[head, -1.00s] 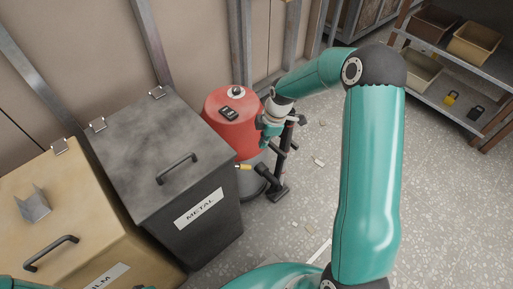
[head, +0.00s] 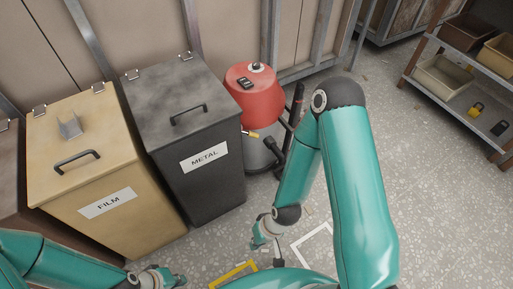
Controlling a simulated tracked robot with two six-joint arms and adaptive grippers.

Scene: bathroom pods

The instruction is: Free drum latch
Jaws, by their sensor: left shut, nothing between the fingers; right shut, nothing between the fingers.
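The drum is a red-topped canister (head: 262,100) with a grey lower body (head: 262,155). It stands upright on the floor to the right of the METAL bin. A small latch lever with a yellow tip (head: 249,134) sticks out at the seam, toward the bin. Its exact position is too small to judge. My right gripper (head: 262,238) is shut and empty, low in front of the drum and apart from it. My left gripper (head: 172,280) is shut and empty at the bottom edge, in front of the FILM bin. My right arm hides the floor right of the drum.
The dark METAL bin (head: 195,130) and yellow FILM bin (head: 100,170) stand left of the drum. A black upright handle (head: 297,103) rises beside the drum. A shelf (head: 465,85) with trays and padlocks is at the right. Floor between drum and shelf is mostly open.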

